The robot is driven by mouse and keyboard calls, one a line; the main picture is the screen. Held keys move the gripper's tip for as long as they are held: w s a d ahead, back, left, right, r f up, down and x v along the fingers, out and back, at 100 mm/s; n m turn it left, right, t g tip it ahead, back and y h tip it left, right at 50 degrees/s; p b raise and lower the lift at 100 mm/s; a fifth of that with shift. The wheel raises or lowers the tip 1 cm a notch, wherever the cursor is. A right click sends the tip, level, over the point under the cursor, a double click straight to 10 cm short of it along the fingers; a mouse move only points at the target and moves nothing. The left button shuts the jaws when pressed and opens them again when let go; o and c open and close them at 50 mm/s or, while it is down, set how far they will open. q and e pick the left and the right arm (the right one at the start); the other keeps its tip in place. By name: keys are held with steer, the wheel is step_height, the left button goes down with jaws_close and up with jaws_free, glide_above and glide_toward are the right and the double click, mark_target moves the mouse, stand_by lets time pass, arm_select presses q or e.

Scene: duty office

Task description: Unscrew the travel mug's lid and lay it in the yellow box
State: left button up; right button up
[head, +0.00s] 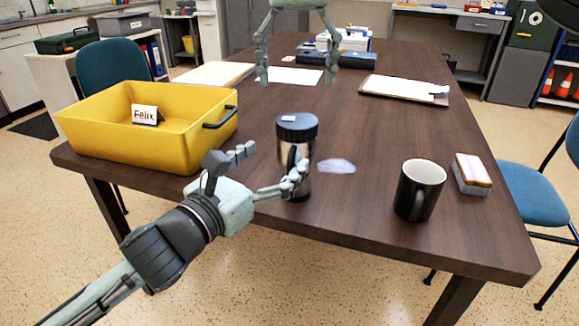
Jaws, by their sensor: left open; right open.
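The travel mug (308,172) stands upright near the middle of the table, with a steel-coloured body and a dark blue-black lid (297,126) on top. The yellow box (185,142) stands on the table to the left. My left gripper (271,163) is open. One finger overlaps the mug's lower body in the picture; I cannot tell if it touches. My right gripper (297,76) is open and empty, pointing down over the far part of the table, beyond the mug.
A black mug (419,190) and a sponge-like block (472,174) stand to the right. A clipboard (404,88), papers (215,73) and a dark blue case (352,60) lie farther back. A pale patch (337,166) shows beside the travel mug. Blue chairs (540,195) flank the table.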

mark_target(287, 149)
arm_select(q)
steer(key=x, duration=0.6)
steer(key=shift+w+d, duration=0.25)
steer(key=shift+d, duration=0.05)
steer(key=shift+c, duration=0.3)
